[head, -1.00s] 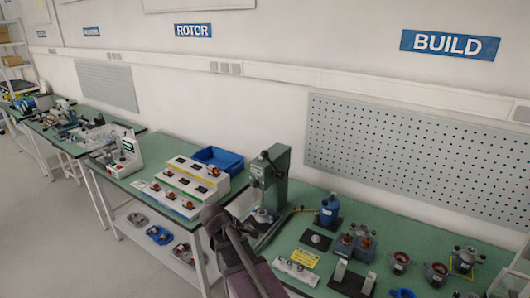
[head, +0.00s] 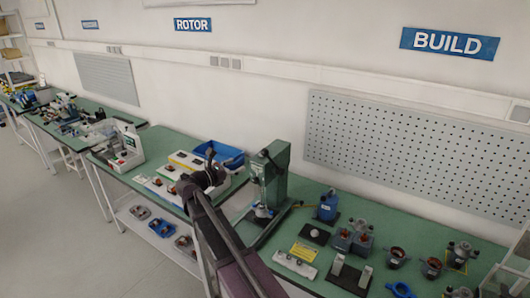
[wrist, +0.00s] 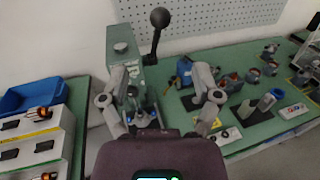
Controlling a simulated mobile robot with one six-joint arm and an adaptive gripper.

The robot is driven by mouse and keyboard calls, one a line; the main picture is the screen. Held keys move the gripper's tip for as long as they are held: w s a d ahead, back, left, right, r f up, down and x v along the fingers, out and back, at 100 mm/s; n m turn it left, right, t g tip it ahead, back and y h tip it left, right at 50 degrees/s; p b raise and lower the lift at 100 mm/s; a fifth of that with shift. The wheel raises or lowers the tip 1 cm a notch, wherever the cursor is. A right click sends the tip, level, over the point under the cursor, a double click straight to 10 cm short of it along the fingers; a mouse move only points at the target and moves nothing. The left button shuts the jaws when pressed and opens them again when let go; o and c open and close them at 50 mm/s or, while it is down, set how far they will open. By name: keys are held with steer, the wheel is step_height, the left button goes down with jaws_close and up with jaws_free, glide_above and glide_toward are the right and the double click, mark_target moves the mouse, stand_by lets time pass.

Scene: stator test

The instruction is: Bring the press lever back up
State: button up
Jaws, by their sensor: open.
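The green press (head: 273,178) stands on the bench, its column upright; it also shows in the wrist view (wrist: 122,48). Its lever (wrist: 152,48) is a dark rod with a black ball knob (wrist: 160,17), on the right side of the press head in the wrist view. The rod slants up in that picture, knob uppermost. In the head view the lever is hard to make out. My gripper (head: 208,174) is left of the press in the head view. In the wrist view its two fingers (wrist: 160,100) are spread wide with nothing between them, apart from the lever.
A blue bin (head: 220,154) and a white rack of parts (head: 172,178) lie left of the press. A blue bottle-like unit (head: 327,206), motor parts (head: 397,257) and a yellow card (head: 304,252) are on the bench to the right. A pegboard (head: 400,145) is on the wall behind.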

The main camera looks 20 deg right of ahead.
mark_target(265, 151)
steer(key=shift+d, duration=0.1)
stand_by(0.3)
steer(key=x, duration=1.3)
steer(key=shift+w+d+f, duration=0.1)
steer(key=shift+d, duration=0.2)
steer(key=shift+c, duration=0.2)
jaws_close()
